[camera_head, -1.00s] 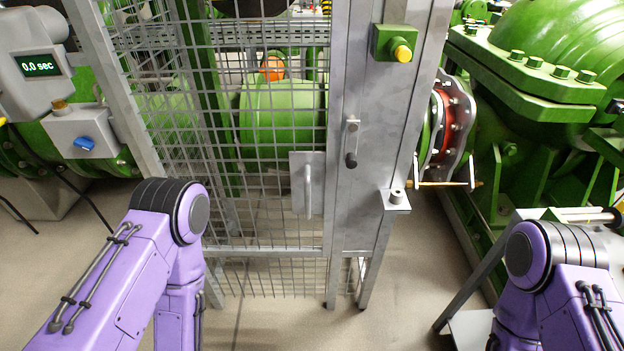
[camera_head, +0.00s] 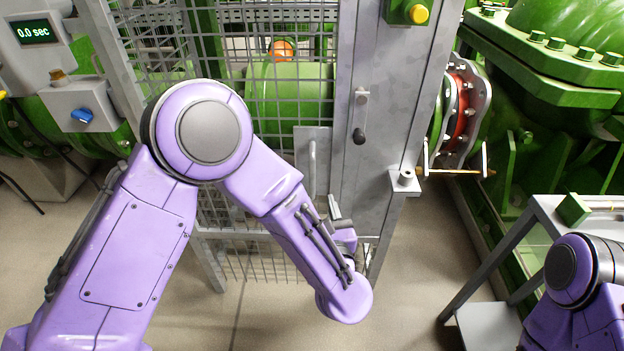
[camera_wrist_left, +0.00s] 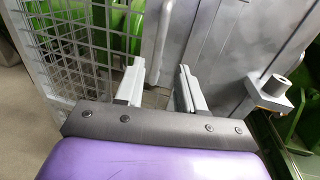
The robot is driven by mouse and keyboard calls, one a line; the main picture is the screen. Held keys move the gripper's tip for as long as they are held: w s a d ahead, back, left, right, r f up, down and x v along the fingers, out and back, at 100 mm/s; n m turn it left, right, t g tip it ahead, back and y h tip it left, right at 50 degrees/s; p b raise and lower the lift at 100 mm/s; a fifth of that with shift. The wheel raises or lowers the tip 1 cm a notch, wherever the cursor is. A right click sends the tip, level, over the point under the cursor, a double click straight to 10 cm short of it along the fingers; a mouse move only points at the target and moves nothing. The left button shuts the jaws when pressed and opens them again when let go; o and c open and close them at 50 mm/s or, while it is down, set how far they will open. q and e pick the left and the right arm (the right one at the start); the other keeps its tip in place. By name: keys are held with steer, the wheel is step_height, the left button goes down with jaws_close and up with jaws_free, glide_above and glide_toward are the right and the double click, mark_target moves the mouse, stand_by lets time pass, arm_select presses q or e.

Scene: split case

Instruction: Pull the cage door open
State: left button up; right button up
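The mesh cage door (camera_head: 290,110) stands against the grey metal post (camera_head: 375,130) and looks closed. Its vertical bar handle (camera_head: 312,168) sits on a grey plate near the door's right edge. My left gripper (camera_head: 340,222) is just below and right of the handle, partly hidden by my own wrist. In the left wrist view its two fingers (camera_wrist_left: 160,88) are apart with nothing between them. The handle (camera_wrist_left: 163,42) shows there beyond the fingertips, apart from them as far as I can tell. My right arm is at the lower right; its gripper is not visible.
A small black-knobbed latch (camera_head: 360,125) is on the post, with a bracket (camera_head: 404,182) jutting right. A green box with a yellow button (camera_head: 418,13) is above. A grey table (camera_head: 545,215) stands right. Floor in front of the door is open.

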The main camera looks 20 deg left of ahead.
mark_target(313, 178)
arm_select(q)
steer(key=p+x, duration=0.1)
steer(key=x, duration=0.9)
steer(key=shift+w+a, duration=0.1)
jaws_close()
